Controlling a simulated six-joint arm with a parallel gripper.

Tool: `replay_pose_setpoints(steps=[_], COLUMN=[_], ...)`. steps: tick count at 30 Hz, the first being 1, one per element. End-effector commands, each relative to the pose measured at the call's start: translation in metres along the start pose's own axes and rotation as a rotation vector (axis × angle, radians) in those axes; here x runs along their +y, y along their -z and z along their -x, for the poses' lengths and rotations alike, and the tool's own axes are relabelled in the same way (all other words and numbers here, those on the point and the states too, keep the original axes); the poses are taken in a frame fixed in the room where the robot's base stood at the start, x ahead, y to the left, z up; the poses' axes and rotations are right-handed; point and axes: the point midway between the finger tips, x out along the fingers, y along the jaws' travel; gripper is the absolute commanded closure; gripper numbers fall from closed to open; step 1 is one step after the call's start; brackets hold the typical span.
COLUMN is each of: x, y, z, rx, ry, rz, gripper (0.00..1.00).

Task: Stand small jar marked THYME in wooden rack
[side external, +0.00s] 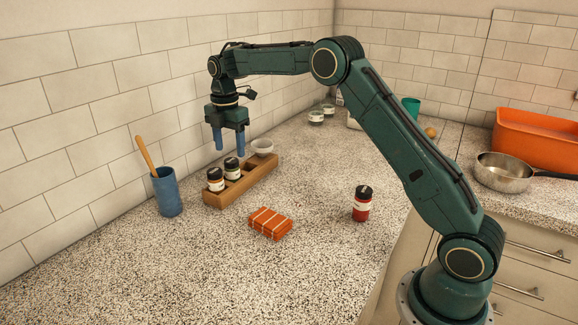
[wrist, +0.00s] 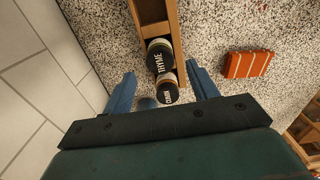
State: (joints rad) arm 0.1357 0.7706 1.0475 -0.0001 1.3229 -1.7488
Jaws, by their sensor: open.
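The THYME jar (wrist: 159,55) stands upright in a slot of the wooden rack (side external: 243,184), its black lid lettered THYME. In the side view it appears to be the farther of two jars (side external: 232,170) at the rack's near left end. The other jar, whose lid seems to read CUMIN (wrist: 167,92), stands in the end slot. My gripper (side external: 229,147) is open and empty above these jars, fingers pointing down. In the wrist view its two blue fingers (wrist: 162,74) lie either side of the jars, apart from them. The rack's farther slots look empty.
A blue cup with a wooden spoon (side external: 168,193) stands left of the rack.

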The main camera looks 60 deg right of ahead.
Motion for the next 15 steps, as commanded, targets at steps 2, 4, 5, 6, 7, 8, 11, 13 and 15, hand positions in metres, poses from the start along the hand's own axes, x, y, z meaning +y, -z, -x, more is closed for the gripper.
replay_pose_setpoints(steps=[2, 4, 5, 6, 7, 8, 11, 13, 15], x=[0.001, 0.001, 0.001, 0.0, 0.001, 0.001, 0.001, 0.0, 0.0], y=[0.0, 0.0, 0.0, 0.0, 0.0, 0.0, 0.0, 0.0, 0.0], z=[0.015, 0.026, 0.031, 0.036, 0.04, 0.043, 0.052, 0.056, 0.06], rx=[-0.001, -0.001, -0.001, 0.0, 0.0, 0.0, 0.0, 0.0, 0.0], ry=[-0.004, -0.003, -0.003, -0.002, -0.002, -0.002, -0.002, 0.0, -0.001], rz=[0.0, 0.0, 0.0, 0.0, 0.0, 0.0, 0.0, 0.0, 0.0], gripper=[0.41, 0.41, 0.41, 0.41, 0.41, 0.41, 0.41, 0.41, 0.41])
